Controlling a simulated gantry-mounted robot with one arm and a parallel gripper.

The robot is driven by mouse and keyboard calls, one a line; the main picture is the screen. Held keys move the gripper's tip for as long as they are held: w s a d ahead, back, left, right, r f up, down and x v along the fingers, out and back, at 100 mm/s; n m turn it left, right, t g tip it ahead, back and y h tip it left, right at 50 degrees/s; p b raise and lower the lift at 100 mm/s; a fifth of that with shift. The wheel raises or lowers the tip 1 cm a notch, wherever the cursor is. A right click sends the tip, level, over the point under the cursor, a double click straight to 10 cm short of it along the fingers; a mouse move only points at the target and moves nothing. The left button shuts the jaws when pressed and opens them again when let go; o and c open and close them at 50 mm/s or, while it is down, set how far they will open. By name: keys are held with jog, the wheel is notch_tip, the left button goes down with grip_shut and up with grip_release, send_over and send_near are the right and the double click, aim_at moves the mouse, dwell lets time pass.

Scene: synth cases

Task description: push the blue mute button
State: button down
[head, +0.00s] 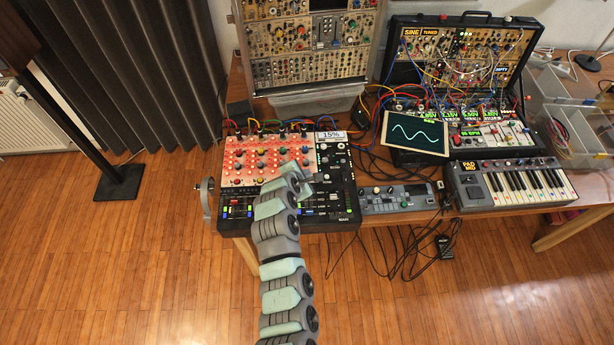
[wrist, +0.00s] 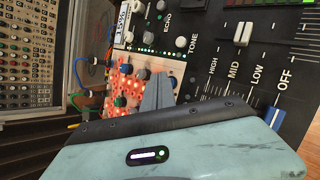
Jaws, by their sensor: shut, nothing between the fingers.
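The mixer (head: 343,180) is a black console with a red-lit panel, at the left of the table in the head view. My gripper (head: 304,184) is shut and empty, over the middle of the mixer. In the wrist view its grey fingers (wrist: 158,90) reach over the mixer between the red-lit panel (wrist: 122,104) and the black section. Small lit green and blue spots (head: 236,209) show at the mixer's lower left; I cannot tell which is the mute button. A blue cap (wrist: 275,118) near "OFF" shows in the wrist view. My arm hides part of the mixer's front.
A grey device (head: 398,197) and a small keyboard (head: 508,183) stand to the right of the mixer. A tablet with a wave (head: 415,133) and synth cases (head: 455,60) stand behind. Patch cables rise from the mixer's back edge.

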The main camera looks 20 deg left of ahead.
jog(key=shift+f, duration=0.25)
jog(key=shift+r+p, duration=0.5)
jog(key=shift+r, duration=0.05)
notch_tip(320, 180, up, 6)
jog(key=p, duration=0.4)
dwell(0.3)
dwell(1.1)
